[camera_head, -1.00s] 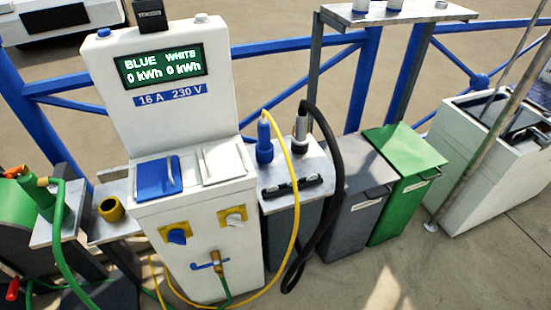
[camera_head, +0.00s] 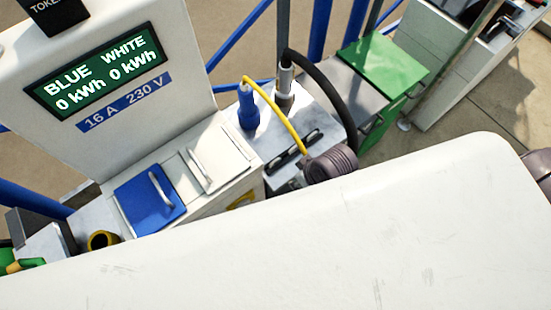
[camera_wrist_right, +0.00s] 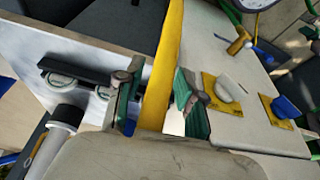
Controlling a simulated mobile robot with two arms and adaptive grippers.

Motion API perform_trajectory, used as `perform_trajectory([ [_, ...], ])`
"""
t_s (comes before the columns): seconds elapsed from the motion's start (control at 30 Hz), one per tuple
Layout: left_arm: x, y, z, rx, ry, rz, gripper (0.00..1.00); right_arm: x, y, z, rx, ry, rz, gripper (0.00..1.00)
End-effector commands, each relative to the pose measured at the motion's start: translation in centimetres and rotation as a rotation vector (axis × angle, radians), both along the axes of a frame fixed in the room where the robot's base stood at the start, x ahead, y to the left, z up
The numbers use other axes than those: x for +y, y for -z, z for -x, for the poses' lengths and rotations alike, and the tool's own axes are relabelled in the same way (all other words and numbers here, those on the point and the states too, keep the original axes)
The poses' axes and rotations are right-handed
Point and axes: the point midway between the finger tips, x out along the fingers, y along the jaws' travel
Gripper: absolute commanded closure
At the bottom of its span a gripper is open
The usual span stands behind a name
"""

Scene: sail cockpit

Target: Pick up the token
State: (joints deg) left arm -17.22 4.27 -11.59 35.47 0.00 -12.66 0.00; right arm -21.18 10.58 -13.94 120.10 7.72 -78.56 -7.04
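I cannot pick out a token for certain. A black box (camera_head: 52,12) lettered "TOKE", cut off by the frame, stands on top of the charging post (camera_head: 130,110). A black holder (camera_head: 297,147) lies on the grey cabinet top beside the post. In the right wrist view, the black holder (camera_wrist_right: 85,80) has small pale round shapes along it; I cannot tell whether they are tokens. My right gripper (camera_wrist_right: 158,108) is open over the cabinet, fingers apart, with the yellow cable (camera_wrist_right: 167,60) showing between them. My left gripper is not in view.
A blue plug (camera_head: 247,108) with the yellow cable and a dark hose nozzle (camera_head: 285,85) stand close to the holder. Blue lid (camera_head: 150,200) and white lid (camera_head: 213,157) are shut. My white arm hides the foreground. A green bin (camera_head: 385,68) stands behind.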

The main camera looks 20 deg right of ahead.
Motion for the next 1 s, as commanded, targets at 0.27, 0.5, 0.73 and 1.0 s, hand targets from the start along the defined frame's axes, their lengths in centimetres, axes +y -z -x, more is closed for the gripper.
perform_trajectory([
  [0.27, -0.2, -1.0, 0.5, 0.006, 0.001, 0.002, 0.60, 3.9, -9.2, -1.5, -0.075, -0.327, -0.020, 0.62],
  [0.5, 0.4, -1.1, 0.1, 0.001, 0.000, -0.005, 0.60, 6.6, -11.0, -3.3, -0.096, -0.682, 0.011, 0.62],
  [0.73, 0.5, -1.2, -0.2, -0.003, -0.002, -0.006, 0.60, 6.8, -12.0, -5.3, -0.069, -1.073, 0.100, 0.62],
  [1.0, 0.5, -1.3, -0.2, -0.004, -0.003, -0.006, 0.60, 3.2, -13.4, -7.5, 0.047, -1.438, 0.206, 0.62],
])
